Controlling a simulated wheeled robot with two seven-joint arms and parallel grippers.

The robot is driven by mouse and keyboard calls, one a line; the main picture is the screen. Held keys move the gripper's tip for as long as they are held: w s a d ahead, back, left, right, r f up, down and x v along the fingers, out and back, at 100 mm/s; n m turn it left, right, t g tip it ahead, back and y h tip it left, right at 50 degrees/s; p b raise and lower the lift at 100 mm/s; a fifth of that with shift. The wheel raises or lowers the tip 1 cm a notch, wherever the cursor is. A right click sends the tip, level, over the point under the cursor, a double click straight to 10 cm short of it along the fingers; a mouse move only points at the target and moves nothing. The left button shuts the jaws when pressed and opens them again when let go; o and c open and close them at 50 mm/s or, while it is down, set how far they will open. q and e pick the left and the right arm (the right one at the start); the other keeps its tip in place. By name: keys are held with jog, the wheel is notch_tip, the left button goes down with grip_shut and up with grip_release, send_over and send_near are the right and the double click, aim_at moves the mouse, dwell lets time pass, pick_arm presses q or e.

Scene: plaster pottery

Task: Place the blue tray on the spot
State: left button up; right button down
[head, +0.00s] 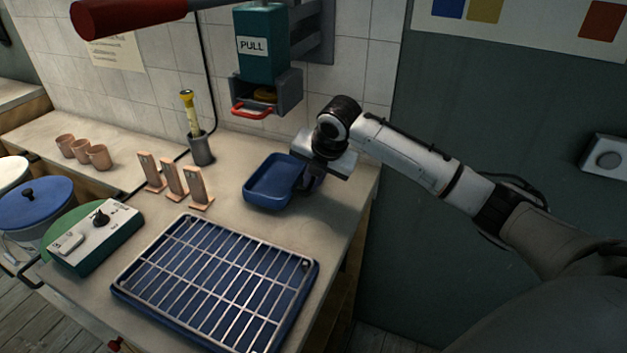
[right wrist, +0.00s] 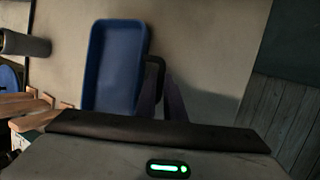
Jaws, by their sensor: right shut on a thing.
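The blue tray (head: 272,181) is a shallow, empty rectangular tray at the back right of the worktop. It looks level, at or just above the surface; I cannot tell whether it touches. My right gripper (head: 311,183) is at its right side. In the right wrist view the tray (right wrist: 116,66) has a dark handle (right wrist: 157,70) on its side, and the fingers of my right gripper (right wrist: 163,98) are shut on it. No marked spot can be made out. My left gripper is not in view.
A teal PULL dispenser (head: 262,45) hangs on the wall behind. A wire rack over a blue base (head: 215,285) fills the front. Upright clay pieces (head: 172,180), a grey cup with a yellow-topped tool (head: 201,150) and a control box (head: 97,238) stand left.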

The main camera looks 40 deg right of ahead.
jog(key=shift+d+f, duration=0.1)
jog(key=shift+f, duration=0.25)
jog(key=c, duration=2)
grip_release()
jog(key=shift+r, duration=0.1)
jog(key=shift+s+r, duration=0.15)
jog(key=shift+r, duration=0.2)
jog(key=v, duration=1.1)
jog(key=shift+r, duration=0.1)
